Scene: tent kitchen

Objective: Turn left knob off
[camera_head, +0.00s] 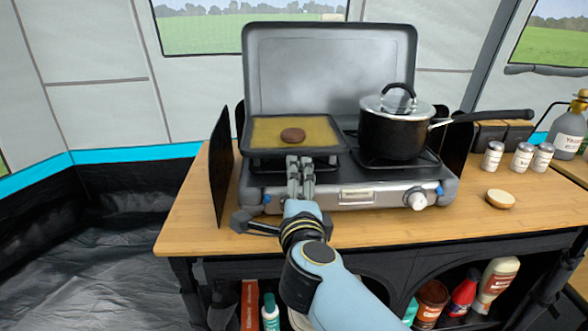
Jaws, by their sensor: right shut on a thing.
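The camping stove (385,196) stands on the wooden counter with its lid (330,68) up. The left part of the panel is behind my right gripper, and no left knob can be seen there. My right gripper (299,161) reaches in from the front. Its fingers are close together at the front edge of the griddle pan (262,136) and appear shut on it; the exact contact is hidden. A brown patty (292,135) lies on the griddle. My left gripper is not in view.
A black pot (392,135) with a glass lid stands on the right burner, its handle pointing right. Dark windshields (222,165) flank the stove. A dark object (256,224) lies at its front left. Shakers (522,157) and a round wooden piece (500,198) are at the right. The left counter is clear.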

